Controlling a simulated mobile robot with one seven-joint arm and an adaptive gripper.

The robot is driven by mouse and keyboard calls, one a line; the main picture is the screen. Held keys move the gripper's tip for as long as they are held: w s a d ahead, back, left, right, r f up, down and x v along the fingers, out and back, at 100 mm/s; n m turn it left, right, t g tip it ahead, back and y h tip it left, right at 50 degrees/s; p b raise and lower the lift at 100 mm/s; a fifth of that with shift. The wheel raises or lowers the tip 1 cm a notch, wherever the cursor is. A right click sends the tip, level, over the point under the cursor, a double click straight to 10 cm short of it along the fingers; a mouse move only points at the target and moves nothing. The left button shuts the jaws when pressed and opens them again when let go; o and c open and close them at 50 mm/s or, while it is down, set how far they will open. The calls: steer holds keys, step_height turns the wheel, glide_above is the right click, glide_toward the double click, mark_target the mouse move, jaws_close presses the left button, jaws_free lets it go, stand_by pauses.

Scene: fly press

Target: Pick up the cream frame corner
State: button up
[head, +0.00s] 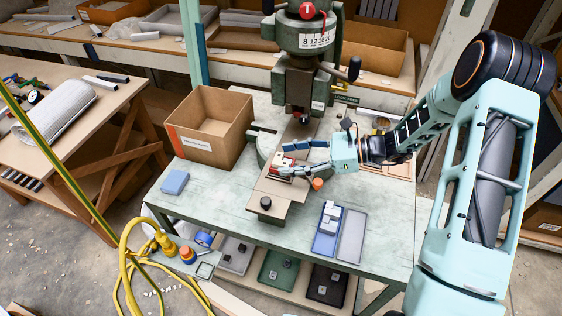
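A small cream piece (285,159), which looks like the cream frame corner, sits at a red-marked fixture on the tan board under the press; its exact shape is too small to tell. My gripper (279,157) reaches in from the right with its two blue-tipped fingers spread apart. One finger lies on the far side of the piece and the other on its near side. I cannot tell whether either finger touches it. The fly press (305,75) stands just behind, with a red ball on top.
A cardboard box (203,145) stands left on the bench (200,191), with a blue block (175,182) before it. A blue tray (326,243) holding pale pieces and a grey tray (350,236) lie front right. An orange round object (318,184) is near the gripper.

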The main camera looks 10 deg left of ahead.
steer(key=c, duration=1.2)
steer(key=shift+r, duration=0.15)
